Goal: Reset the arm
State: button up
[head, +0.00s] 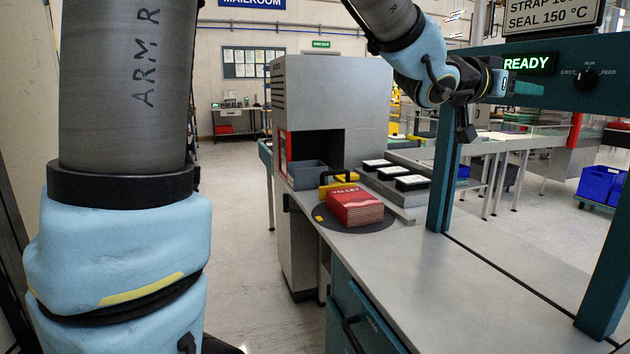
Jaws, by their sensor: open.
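My arm crosses the left foreground, with a blue joint and a grey link marked "ARM R". Its far part comes down from the top and bends at a blue wrist joint. My gripper (466,131) hangs below that wrist, small and dark, beside the teal post of the strapping machine. It is open, and nothing shows between its fingers. It is above the grey worktop (480,266) and apart from the red stack on it.
The red stack (354,206) lies on a dark round plate (328,222). Behind it stand a grey cabinet (340,95) with a grey bin (309,176) and several white-topped blocks. The teal frame (608,265) bears a READY display (527,64). The worktop's front middle is clear.

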jog(key=w+a+f+n+t+y, duration=0.1)
jog(key=w+a+f+n+y, duration=0.4)
jog(key=a+f, duration=0.65)
jog(key=w+a+f+n+t+y, duration=0.25)
jog(key=w+a+f+y, duration=0.55)
jog(key=a, duration=0.7)
jog(key=s+a+f+n+g+y, duration=0.1)
jog(key=s+a+f+n+g, duration=0.1)
jog(key=s+a+f, duration=0.5)
jog(key=s+a+f+n+g+y, duration=0.2)
jog(key=s+a+f+g, duration=0.3)
jog(key=a, duration=0.8)
jog(key=s+f+n, duration=0.1)
jog(key=s, duration=0.2)
jog(key=shift+a+f, duration=0.3)
jog(key=shift+f, duration=0.05)
jog(key=shift+s+g, duration=0.1)
jog(key=shift+g, duration=0.15)
